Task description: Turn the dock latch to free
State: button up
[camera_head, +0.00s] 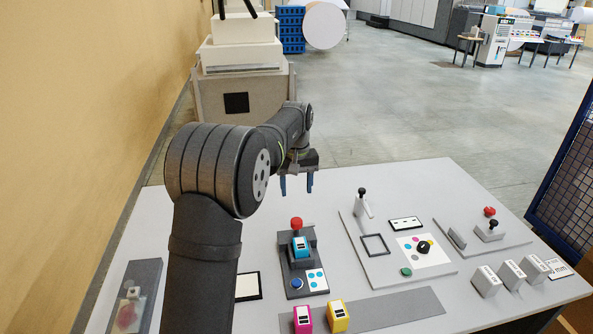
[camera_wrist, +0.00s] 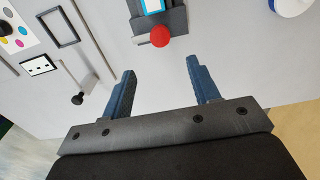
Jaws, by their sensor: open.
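The dock (camera_head: 305,273) is a dark grey block on the table, with a cyan cartridge (camera_head: 301,246) seated in it. A red ball knob (camera_head: 297,223) stands at its far end and looks like the latch; its exact turn position is hard to tell. In the wrist view the red knob (camera_wrist: 160,36) lies just beyond the gap between my fingertips. My gripper (camera_head: 296,186) is open and empty, with blue fingers pointing down beyond the dock's far end. The wrist view also shows my gripper (camera_wrist: 160,70) apart from the knob.
A panel with a black-knobbed lever (camera_head: 362,192) and colour dots lies right of the dock. Magenta (camera_head: 303,319) and yellow (camera_head: 338,315) cartridges stand on a grey strip in front. White blocks (camera_head: 486,281) and another red-knobbed panel (camera_head: 489,232) are farther right.

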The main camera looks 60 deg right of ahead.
notch_tip(320, 180, up, 6)
jog(key=f, duration=0.1)
send_over(297, 220)
jog(key=shift+w+r, duration=0.1)
jog(key=shift+r, duration=0.15)
jog(key=shift+f, duration=0.1)
notch_tip(297, 220, down, 17)
jog(key=shift+f, duration=0.15)
dwell(0.7)
